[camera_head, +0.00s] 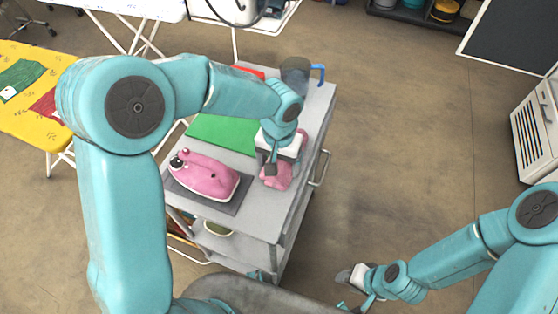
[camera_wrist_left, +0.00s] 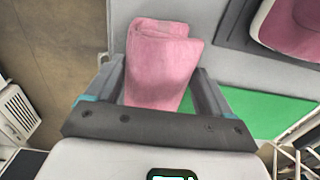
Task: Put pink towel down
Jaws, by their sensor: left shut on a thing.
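My left gripper (camera_head: 270,167) is over the right side of the grey cart (camera_head: 252,215), shut on the folded pink towel (camera_head: 281,177). In the left wrist view the pink towel (camera_wrist_left: 160,62) stands between the two fingers (camera_wrist_left: 160,95). Whether the towel touches the cart top is hard to tell. My right gripper (camera_head: 352,279) is low at the bottom of the head view, away from the cart; its fingers are too small to read.
A pink iron (camera_head: 208,176) rests on a dark mat left of the towel. A green cloth (camera_head: 222,132), a red item and a grey jug with a blue handle (camera_head: 297,70) are farther back on the cart. A yellow ironing board (camera_head: 22,115) stands at left.

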